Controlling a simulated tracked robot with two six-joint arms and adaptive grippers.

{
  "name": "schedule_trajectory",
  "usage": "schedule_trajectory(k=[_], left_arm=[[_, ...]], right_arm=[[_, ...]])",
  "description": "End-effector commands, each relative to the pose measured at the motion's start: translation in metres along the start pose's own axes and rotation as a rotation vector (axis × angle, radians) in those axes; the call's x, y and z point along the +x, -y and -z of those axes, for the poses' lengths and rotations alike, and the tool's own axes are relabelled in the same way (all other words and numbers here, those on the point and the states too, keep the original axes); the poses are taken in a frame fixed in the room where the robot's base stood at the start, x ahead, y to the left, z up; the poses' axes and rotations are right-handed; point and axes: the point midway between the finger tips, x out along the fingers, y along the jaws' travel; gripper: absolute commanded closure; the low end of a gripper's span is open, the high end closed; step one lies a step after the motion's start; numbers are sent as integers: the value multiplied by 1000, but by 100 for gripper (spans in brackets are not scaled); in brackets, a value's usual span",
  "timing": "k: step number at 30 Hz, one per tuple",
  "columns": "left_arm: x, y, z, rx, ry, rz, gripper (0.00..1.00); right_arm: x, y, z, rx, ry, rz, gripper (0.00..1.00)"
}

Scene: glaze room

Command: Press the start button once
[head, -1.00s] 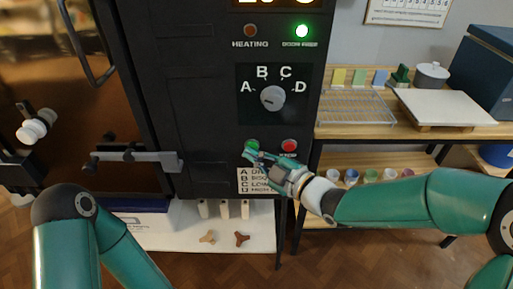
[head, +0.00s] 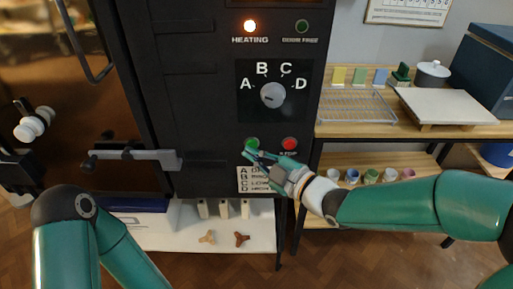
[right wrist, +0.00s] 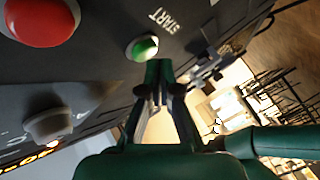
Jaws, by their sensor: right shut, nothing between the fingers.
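The green start button (head: 252,144) is on the black control panel, left of the red button (head: 290,144). In the right wrist view the green button (right wrist: 143,46) sits beside the word START, just beyond my fingertips. My right gripper (head: 248,153) is shut and empty, its tips at the lower edge of the green button; whether they touch it I cannot tell. The orange HEATING lamp (head: 250,26) is lit and the DOOR FREE lamp (head: 302,26) is dark. Of my left arm only links show at the lower left; its gripper is out of view.
The dial (head: 272,95) with letters A to D is above the buttons. A latch bar (head: 135,160) crosses the kiln door at left. A wooden shelf unit with a wire rack (head: 355,106) and a pale slab (head: 445,107) stands at right. Small stilts lie on the low white shelf (head: 190,238).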

Motion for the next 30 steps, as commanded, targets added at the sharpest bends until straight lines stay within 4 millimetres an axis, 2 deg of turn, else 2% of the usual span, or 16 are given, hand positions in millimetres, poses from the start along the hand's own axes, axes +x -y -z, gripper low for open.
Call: schedule_trajectory(k=[17, 30], left_arm=[[9, 3, 0, 0, 0, 0, 60], [32, 11, 0, 0, 0, 0, 60]], right_arm=[[-8, 6, 5, -1, -1, 0, 100], [-36, 28, 25, 0, -1, 0, 100]])
